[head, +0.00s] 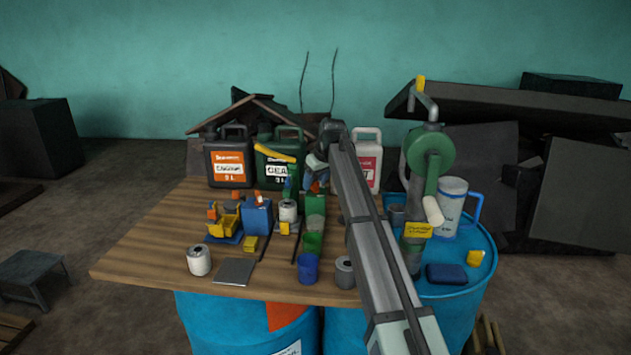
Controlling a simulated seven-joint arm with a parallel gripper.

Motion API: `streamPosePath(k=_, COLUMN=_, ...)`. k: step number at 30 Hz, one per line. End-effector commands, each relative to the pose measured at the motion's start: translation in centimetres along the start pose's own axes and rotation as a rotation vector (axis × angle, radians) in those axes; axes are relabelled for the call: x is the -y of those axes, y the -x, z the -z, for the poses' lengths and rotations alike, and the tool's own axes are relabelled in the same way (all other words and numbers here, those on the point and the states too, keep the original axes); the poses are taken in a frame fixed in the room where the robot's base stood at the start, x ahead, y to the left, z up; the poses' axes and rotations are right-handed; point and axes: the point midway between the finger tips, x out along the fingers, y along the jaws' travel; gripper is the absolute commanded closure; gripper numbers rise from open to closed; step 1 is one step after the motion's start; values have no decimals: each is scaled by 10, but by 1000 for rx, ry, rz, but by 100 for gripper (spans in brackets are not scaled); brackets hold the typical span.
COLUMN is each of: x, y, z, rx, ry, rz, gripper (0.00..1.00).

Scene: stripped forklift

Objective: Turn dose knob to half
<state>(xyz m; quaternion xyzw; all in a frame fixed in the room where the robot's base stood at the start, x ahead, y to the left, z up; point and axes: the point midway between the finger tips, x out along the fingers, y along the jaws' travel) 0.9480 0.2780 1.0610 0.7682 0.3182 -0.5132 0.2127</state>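No dose knob can be made out for certain at this size. Small devices stand on the wooden table: a yellow-and-blue one (226,226), a blue box-like one (257,215) and a green upright one (315,207). My arm reaches in from the lower right and bends down over the back of the table. My gripper (314,183) is at its end, close above or behind the green device. Its fingers are too small and partly hidden, so whether they are open or touching anything cannot be told. The arm covers part of the table's right side.
Behind stand a black jug (229,163), a green jug (276,169) and a white-and-red jug (369,165). Cups and white rolls (199,260) sit in front, near a grey plate (234,272). A green hand-crank pump (430,155) rises from the blue drum (455,285) at right.

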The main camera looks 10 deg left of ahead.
Motion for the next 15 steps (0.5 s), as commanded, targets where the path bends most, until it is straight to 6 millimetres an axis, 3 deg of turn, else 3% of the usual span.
streamPosePath(k=2, x=0, y=0, z=0, rx=0, ry=0, rz=0, gripper=50)
streamPosePath(k=12, x=2, y=0, z=0, rx=0, ry=1, rz=5, gripper=82)
streamPosePath(k=15, x=3, y=0, z=0, rx=1, ry=0, rz=6, gripper=84)
